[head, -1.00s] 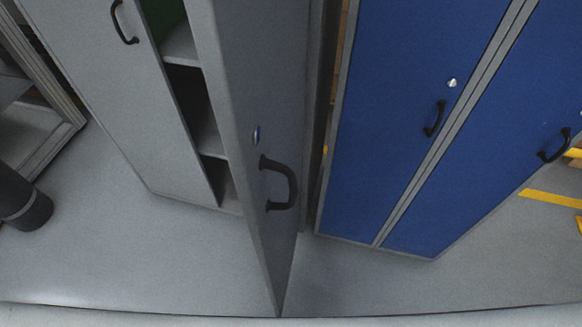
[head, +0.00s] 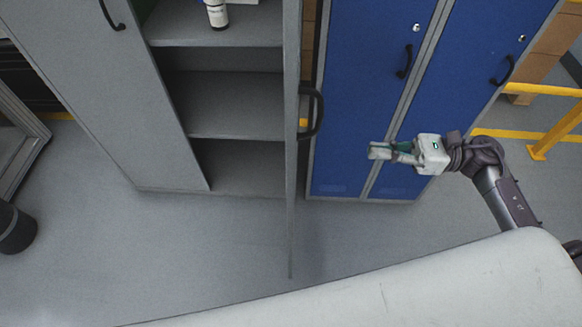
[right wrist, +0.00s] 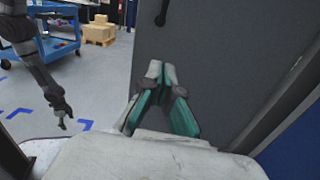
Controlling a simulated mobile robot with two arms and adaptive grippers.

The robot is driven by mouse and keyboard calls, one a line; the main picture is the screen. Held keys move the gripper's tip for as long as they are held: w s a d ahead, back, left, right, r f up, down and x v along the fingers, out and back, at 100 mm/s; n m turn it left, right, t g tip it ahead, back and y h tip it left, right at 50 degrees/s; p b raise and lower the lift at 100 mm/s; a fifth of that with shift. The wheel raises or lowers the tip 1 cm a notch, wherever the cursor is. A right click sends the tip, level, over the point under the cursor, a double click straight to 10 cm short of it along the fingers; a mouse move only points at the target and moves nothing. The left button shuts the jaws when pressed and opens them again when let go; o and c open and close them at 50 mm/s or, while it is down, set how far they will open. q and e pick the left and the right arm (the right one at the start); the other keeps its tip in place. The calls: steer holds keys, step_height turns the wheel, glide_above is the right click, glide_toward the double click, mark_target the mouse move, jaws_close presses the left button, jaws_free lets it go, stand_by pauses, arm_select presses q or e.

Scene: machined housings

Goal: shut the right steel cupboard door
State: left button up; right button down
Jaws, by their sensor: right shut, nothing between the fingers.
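The right steel cupboard door (head: 291,150) stands wide open and shows nearly edge-on in the head view. Its black handle (head: 317,112) sticks out on the right side. In the right wrist view the door's grey face (right wrist: 225,50) fills the area beyond the fingers, with the handle (right wrist: 162,12) at the top. My right gripper (head: 372,151) is shut and empty, to the right of the door and apart from it, in front of the blue lockers. My left gripper (right wrist: 64,120) shows small and dark at the left of the right wrist view; its jaws are unclear.
The steel cupboard's shelves (head: 235,103) are exposed, with a white bottle (head: 217,14) on the upper one. The left door (head: 120,90) covers the left half. Blue lockers (head: 365,80) stand to the right. Yellow rails (head: 555,130) are at far right. The floor before the cupboard is clear.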

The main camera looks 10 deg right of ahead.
steer(key=w+a+n+g+p, duration=0.1)
steer(key=a+p, duration=0.5)
steer(key=a, duration=0.8)
steer(key=shift+w+r+n, duration=0.2)
steer(key=shift+w+n, duration=0.1)
steer(key=shift+w, duration=0.15)
